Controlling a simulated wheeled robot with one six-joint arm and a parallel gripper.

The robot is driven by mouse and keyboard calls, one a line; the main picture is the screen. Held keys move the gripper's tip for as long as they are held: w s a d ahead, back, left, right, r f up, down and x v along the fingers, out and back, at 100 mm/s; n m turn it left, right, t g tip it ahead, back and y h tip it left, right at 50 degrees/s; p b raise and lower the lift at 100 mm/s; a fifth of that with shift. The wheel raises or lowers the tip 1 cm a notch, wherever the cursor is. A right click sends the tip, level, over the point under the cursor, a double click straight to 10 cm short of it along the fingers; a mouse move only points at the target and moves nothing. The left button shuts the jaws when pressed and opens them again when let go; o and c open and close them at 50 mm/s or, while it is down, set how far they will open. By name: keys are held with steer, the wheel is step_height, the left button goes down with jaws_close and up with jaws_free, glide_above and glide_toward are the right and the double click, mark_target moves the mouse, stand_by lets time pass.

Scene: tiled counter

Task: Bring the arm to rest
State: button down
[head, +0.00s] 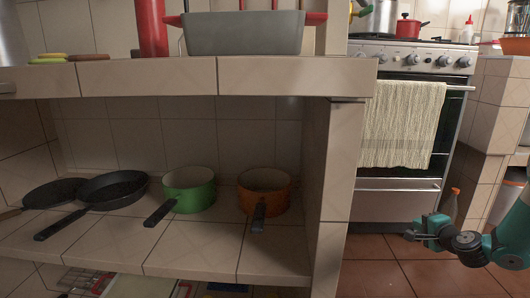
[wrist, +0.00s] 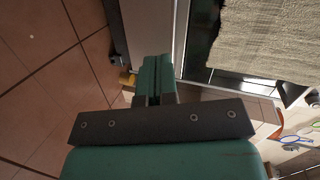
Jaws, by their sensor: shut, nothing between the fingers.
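My gripper (head: 411,234) is at the lower right of the head view, low over the brown tiled floor in front of the oven. In the wrist view its two green fingers (wrist: 156,72) lie together with nothing between them. My arm reaches in from the right edge of the head view. The gripper is apart from the counter and the shelf.
A tiled counter with a lower shelf (head: 210,244) holds a green pot (head: 188,188), an orange pot (head: 264,187) and dark pans (head: 112,188). A beige towel (head: 400,125) hangs on the oven. A bottle (head: 450,204) stands behind my arm. Floor (head: 375,278) left of the gripper is clear.

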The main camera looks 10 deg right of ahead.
steer(key=s+a+r+n+g+y, duration=0.1)
steer(key=s+a+r+n+g, duration=0.2)
steer(key=a, duration=0.5)
steer(key=s+a+r+n+g+y, duration=0.1)
steer(key=a+r+n+g+y, duration=0.15)
steer(key=a+n, duration=0.4)
steer(key=s+a+r+n+g+y, duration=0.1)
steer(key=s+a+r+n+g, duration=0.15)
steer(key=a, duration=0.65)
steer(key=s+a+r+n+g+h, duration=0.2)
steer(key=s+a+r+n, duration=0.1)
steer(key=s, duration=0.6)
steer(key=s+a+r+n+g+h, duration=0.1)
steer(key=s+a+r+n+g, duration=0.15)
steer(key=s, duration=0.55)
steer(key=s+a+r+n+g+y+p, duration=0.1)
steer(key=s+a+r+n+y+p, duration=0.15)
steer(key=s+a+r+p, duration=0.5)
steer(key=s+a+r+n+g+y+p, duration=0.15)
steer(key=a+r+n+p, duration=0.35)
steer(key=r, duration=0.6)
step_height(320, 180, up, 38)
steer(key=s+a+p, duration=0.1)
steer(key=p, duration=3.5)
steer(key=shift+f, duration=0.15)
